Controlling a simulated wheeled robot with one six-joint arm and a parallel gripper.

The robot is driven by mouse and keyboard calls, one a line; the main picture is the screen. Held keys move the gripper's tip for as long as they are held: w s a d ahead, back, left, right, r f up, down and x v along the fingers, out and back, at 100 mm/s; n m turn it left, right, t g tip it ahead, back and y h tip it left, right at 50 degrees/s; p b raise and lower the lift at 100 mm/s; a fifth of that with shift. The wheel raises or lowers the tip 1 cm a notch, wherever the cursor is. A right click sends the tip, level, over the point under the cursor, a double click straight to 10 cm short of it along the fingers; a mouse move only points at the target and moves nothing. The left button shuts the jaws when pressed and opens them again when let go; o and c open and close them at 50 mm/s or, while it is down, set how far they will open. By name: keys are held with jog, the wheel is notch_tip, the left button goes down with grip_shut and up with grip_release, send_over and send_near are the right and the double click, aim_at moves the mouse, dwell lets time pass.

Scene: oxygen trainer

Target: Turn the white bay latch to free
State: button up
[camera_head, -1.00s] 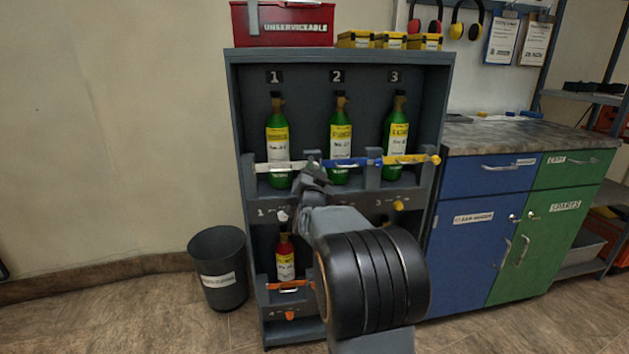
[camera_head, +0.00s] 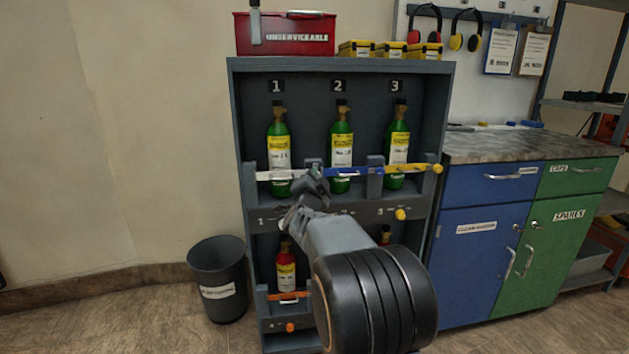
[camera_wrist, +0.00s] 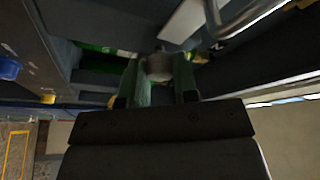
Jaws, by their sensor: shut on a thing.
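The white bay latch is a pale round knob (camera_wrist: 158,66) below bay 1. In the wrist view it sits between the two fingers of my gripper (camera_wrist: 160,78), which is shut on it. In the head view my gripper (camera_head: 291,213) is at the panel under bay 1 and mostly hides the knob. The white bar (camera_head: 270,174) still lies level across the front of the green bottle (camera_head: 279,150) in bay 1. I cannot tell how far the knob is turned.
A blue bar (camera_head: 344,172) and a yellow bar (camera_head: 405,169) cross bays 2 and 3. A yellow knob (camera_head: 401,214) and, in the wrist view, a blue knob (camera_wrist: 9,68) are nearby. A bin (camera_head: 218,280) stands left of the rack.

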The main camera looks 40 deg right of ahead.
jog(key=o, duration=0.9)
jog(key=p+v, duration=0.2)
jog(key=v, duration=1.1)
jog(key=shift+s+a, duration=0.25)
jog(key=shift+a, duration=0.05)
